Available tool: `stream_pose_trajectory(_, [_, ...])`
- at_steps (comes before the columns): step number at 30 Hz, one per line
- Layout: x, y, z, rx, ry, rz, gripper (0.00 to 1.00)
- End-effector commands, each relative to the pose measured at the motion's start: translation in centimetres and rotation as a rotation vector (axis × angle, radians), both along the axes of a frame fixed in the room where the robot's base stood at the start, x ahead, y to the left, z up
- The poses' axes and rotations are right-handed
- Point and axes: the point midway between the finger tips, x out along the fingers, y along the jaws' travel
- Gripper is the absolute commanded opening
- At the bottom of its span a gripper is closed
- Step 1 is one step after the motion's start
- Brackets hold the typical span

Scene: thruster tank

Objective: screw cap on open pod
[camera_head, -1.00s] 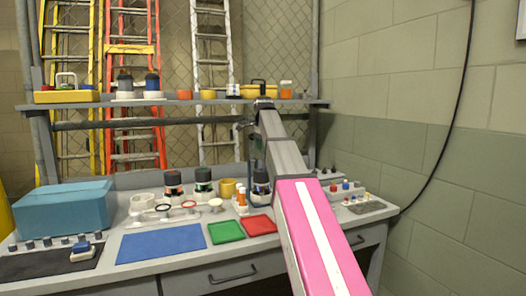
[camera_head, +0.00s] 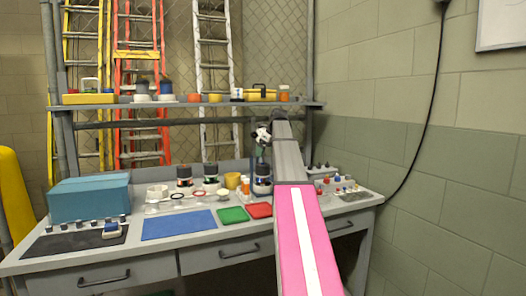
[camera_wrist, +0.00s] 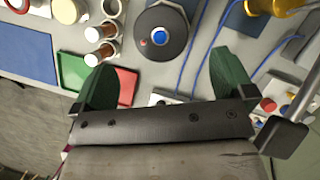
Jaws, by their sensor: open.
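Several dark pods with white bands stand at the back of the bench: one at the left (camera_head: 184,175), one beside it (camera_head: 211,174), and one at the right (camera_head: 263,180) near my arm. In the wrist view a round dark pod (camera_wrist: 176,50) with a blue centre is seen from above, beyond my fingertips and apart from them. I cannot tell which pod is open. A white round piece (camera_head: 157,191), perhaps a cap, is on the bench left of the pods. My gripper (camera_wrist: 165,82) has its green fingers spread wide with nothing between them.
Orange-and-white bottles (camera_wrist: 100,42) stand left of the round pod. Blue (camera_head: 178,225), green (camera_head: 233,215) and red (camera_head: 260,210) mats lie in front. A teal box (camera_head: 90,199) is at the left. A shelf (camera_head: 220,104) with containers runs above. Blue cables (camera_wrist: 205,48) lie right of the pod.

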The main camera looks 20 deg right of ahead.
Motion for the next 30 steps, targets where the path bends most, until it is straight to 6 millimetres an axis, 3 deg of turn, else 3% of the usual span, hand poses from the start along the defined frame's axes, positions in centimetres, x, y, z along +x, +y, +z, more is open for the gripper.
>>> stream_pose_trajectory(16, [2.8, 1.6, -7.7, -0.001, 0.001, 0.004, 1.0])
stream_pose_trajectory(21, [3.2, 1.8, -8.7, -0.001, 0.001, 0.004, 1.0])
stream_pose_trajectory(30, [3.2, 1.9, -9.0, -0.002, 0.001, 0.004, 1.0])
